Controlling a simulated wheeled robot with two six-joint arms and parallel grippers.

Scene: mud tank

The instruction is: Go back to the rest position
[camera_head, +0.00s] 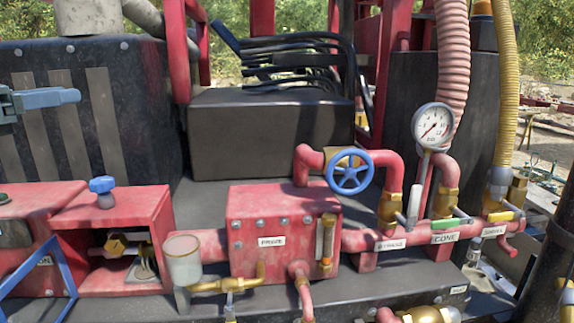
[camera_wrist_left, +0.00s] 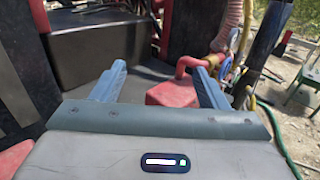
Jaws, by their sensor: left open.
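My left gripper (camera_head: 62,97) reaches in at the left edge of the head view, in front of the dark ribbed panel. Only its blue-grey finger end shows there. In the left wrist view the left gripper (camera_wrist_left: 160,86) has its two blue fingers wide apart with nothing held between them. Beyond the fingers lie a dark surface and a red box with a red pipe. My right gripper shows in neither view.
A red box labelled PRSVR (camera_head: 271,241) stands mid-front, with a blue handwheel (camera_head: 349,171) and a pressure gauge (camera_head: 433,126) to its right. A blue-capped valve (camera_head: 103,187) tops a red housing (camera_head: 152,207) at left. A black block (camera_head: 270,133) stands behind.

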